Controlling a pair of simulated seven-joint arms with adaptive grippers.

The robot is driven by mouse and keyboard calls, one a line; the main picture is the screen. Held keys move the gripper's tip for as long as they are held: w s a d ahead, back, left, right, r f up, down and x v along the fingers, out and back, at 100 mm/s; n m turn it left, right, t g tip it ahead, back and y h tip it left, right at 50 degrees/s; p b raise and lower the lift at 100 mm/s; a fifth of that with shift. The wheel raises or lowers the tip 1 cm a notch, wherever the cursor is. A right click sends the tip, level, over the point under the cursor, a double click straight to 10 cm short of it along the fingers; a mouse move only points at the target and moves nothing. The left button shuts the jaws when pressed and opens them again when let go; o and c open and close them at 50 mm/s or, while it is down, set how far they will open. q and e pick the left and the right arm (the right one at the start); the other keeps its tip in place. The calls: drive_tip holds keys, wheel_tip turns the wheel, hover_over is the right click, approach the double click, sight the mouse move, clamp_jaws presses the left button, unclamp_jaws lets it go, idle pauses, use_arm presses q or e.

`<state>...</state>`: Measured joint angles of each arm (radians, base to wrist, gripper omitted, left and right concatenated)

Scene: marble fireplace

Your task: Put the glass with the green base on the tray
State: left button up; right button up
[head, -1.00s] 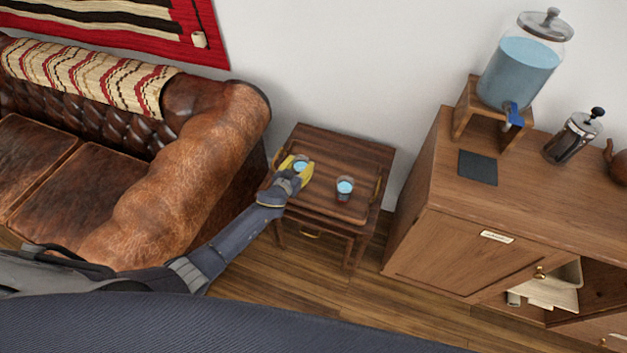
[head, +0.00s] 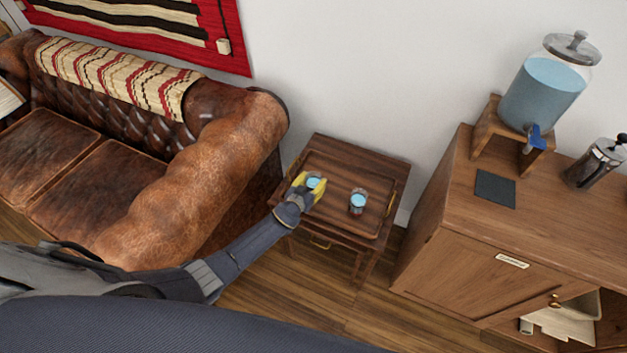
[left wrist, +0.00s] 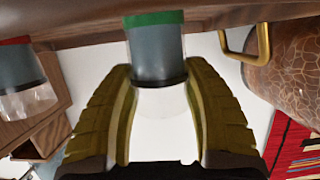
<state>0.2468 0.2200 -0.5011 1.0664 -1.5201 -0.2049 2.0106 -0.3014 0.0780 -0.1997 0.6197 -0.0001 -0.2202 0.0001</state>
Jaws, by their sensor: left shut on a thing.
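The glass with the green base (left wrist: 157,50) holds bluish water and appears upside down in the left wrist view, its green base by the wood. My left gripper (left wrist: 160,75) is shut on it, one yellow finger on each side. In the head view, the gripper (head: 310,187) and this glass (head: 314,182) are over the left part of the wooden tray (head: 345,178). I cannot tell whether the base touches the tray. A second glass (head: 358,202) stands on the tray to the right; its base looks red in the wrist view (left wrist: 18,75). My right gripper is not in view.
The tray lies on a small side table (head: 390,160) and has brass handles. A leather sofa (head: 215,160) is close on the left. A wooden cabinet (head: 450,250) on the right holds a water dispenser (head: 545,90) and a French press (head: 595,163).

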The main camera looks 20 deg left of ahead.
use_arm(q)
drive_tip(key=shift+f, duration=0.15)
idle(0.5)
drive_tip(key=o, duration=1.5)
drive_tip(key=shift+f, duration=0.1)
